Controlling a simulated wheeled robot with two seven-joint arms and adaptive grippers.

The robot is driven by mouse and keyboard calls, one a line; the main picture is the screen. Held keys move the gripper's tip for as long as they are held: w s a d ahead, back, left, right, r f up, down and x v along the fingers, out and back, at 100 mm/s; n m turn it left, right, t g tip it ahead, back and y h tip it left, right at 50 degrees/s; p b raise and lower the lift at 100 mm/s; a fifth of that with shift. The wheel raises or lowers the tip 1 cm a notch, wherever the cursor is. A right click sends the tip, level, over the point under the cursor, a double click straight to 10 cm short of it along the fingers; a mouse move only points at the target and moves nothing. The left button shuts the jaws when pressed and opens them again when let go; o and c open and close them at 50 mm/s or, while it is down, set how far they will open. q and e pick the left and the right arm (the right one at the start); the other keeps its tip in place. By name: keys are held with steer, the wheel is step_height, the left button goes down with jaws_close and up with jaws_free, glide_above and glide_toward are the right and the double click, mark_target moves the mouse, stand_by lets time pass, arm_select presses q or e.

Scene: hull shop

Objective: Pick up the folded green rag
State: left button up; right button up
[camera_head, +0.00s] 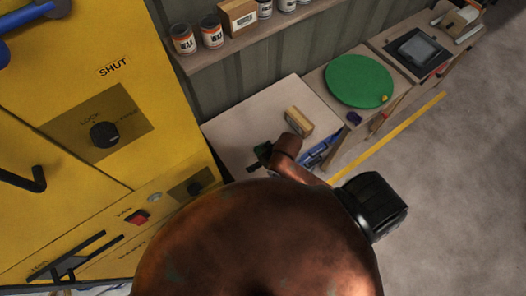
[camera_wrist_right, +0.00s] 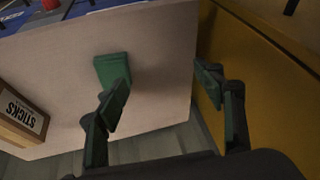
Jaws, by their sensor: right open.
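The folded green rag (camera_wrist_right: 110,66) lies on the pale bench top in the right wrist view, just beyond the tip of the left-hand finger, which overlaps its lower part. My right gripper (camera_wrist_right: 163,76) is open with nothing between its fingers. Its right-hand finger is over by the bench edge and the yellow cabinet side, well apart from the rag. I cannot tell whether the finger touches the rag. In the head view my arm covers part of the bench (camera_head: 232,127), and a small dark green patch there is too small to identify. My left gripper is not in view.
The yellow cabinet (camera_wrist_right: 262,80) rises close beside the bench. Blue items (camera_head: 322,152) lie near the front edge. A green disc (camera_head: 358,80) is farther right. A shelf (camera_head: 265,37) with cans hangs above.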

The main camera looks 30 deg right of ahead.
steer(key=w+a+f+g, duration=0.1)
steer(key=w+a+g, duration=0.1)
steer(key=w+a, duration=0.2)
steer(key=w+d, duration=0.1)
steer(key=d, duration=0.2)
steer(key=d+m+g+h, duration=0.1)
steer(key=d, duration=0.2)
steer(key=w+d+f+m+h, duration=0.1)
steer(key=d, duration=0.2)
steer(key=shift+w+d+g, duration=0.3)
steer(key=shift+g, duration=0.1)
steer(key=shift+d+f+h, duration=0.15)
steer(key=shift+d+h, duration=0.05)
steer(key=shift+h, duration=0.1)
steer(key=f, duration=0.7)
steer(key=shift+w+f, duration=0.2)
steer(key=shift+w, duration=0.1)
steer(key=shift+c, duration=0.3)
steer(key=c, duration=1.1)
